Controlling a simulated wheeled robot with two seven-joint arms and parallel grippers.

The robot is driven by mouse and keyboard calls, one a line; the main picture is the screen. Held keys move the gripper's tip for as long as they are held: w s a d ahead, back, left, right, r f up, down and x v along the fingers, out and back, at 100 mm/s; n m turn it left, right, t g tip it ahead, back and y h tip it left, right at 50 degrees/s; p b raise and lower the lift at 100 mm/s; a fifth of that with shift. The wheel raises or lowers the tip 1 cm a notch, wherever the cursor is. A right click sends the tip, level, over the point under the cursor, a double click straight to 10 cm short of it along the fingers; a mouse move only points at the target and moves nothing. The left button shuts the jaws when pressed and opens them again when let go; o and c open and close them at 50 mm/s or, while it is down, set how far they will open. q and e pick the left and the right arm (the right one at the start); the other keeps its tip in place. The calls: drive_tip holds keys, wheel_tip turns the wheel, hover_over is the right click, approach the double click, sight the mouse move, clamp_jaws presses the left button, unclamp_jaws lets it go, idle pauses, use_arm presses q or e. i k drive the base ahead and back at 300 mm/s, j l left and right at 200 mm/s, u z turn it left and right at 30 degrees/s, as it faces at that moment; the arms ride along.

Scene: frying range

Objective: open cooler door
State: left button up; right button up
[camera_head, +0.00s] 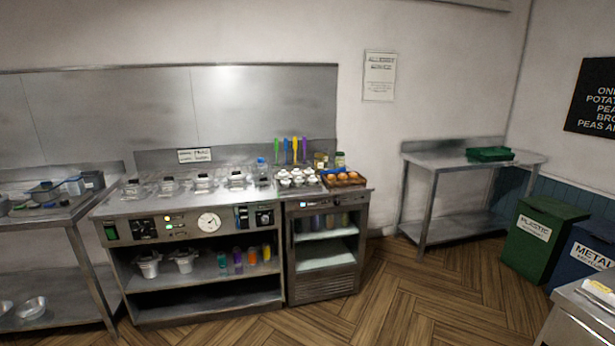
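The cooler (322,284) is the steel cabinet at the right end of the frying range counter. Its front shows a dark-framed door (291,257), with lit shelves and several items visible behind or inside it. From here the door looks closed with a glass pane, though the pane itself is hard to make out. A small control panel with a light sits above the door. Neither of my grippers is in view.
The frying range (180,222) adjoins the cooler on the left. Open wooden floor (410,290) lies in front and to the right. A steel table (440,162) with a green tray (489,154), a green bin (540,240) and a blue bin (585,256) stand at right.

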sight(364, 206)
drive_tip(key=i+j+z, duration=0.1)
drive_tip(key=i, duration=0.35)
drive_tip(key=i+j+z, duration=0.1)
drive_tip(key=i, duration=0.35)
drive_tip(key=i+j+z, duration=0.1)
drive_tip(key=i+j, duration=0.15)
drive_tip(key=i, duration=0.2)
drive_tip(key=i+j+z, duration=0.15)
drive_tip(key=i, duration=0.3)
drive_tip(key=j, duration=0.1)
